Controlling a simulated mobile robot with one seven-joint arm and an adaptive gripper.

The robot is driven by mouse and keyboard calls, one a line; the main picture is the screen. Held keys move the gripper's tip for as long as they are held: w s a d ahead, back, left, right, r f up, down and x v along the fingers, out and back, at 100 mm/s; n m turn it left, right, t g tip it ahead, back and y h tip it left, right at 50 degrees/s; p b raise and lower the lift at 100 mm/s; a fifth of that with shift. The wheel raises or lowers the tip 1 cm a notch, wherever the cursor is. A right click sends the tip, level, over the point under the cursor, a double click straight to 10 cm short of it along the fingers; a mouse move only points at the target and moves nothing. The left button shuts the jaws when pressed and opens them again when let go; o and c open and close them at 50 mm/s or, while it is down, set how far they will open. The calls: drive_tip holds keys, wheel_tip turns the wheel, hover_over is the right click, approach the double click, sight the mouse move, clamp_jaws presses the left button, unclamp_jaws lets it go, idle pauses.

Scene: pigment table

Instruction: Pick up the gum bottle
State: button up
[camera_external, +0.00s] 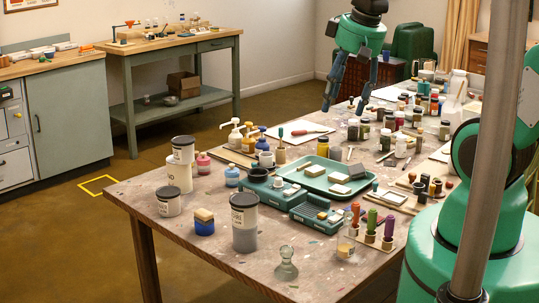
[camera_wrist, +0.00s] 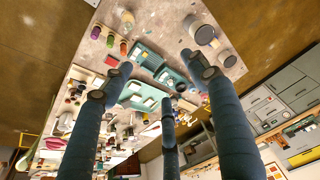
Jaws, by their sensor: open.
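My gripper (camera_external: 343,105) is open and empty, pointing down above the far middle part of the table. In the wrist view its dark fingers (camera_wrist: 160,82) spread apart with nothing between them. I cannot tell for sure which container is the gum bottle; no label is readable as gum. All stand apart from my fingers.
A green tray (camera_external: 312,184) with light blocks lies mid-table. A tall lidded jar (camera_external: 244,222) stands near the front. Several pigment jars (camera_external: 388,122) crowd the right and far parts. Bare tabletop (camera_external: 215,262) shows at the front left. A side bench (camera_external: 168,44) stands behind.

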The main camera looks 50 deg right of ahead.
wheel_tip(320, 180, down, 10)
drive_tip(key=w+d+m+g, duration=0.1)
drive_tip(key=d+g, duration=0.1)
drive_tip(key=m+g, duration=0.1)
hover_over(346, 241)
drive_tip(key=w+d, duration=0.1)
drive_tip(key=d, duration=0.1)
wheel_tip(346, 241, down, 14)
drive_tip(key=shift+d+f+p, duration=0.1)
drive_tip(key=shift+f+p, duration=0.1)
drive_tip(key=shift+p, duration=0.25)
drive_tip(key=shift+f, duration=0.1)
drive_tip(key=shift+f+b, duration=0.85)
drive_tip(key=shift+f, duration=3.3)
drive_tip(key=shift+f, duration=0.1)
drive_tip(key=shift+w+f+b, duration=0.15)
drive_tip(key=shift+f+b, duration=0.6)
drive_tip(key=shift+f, duration=1.75)
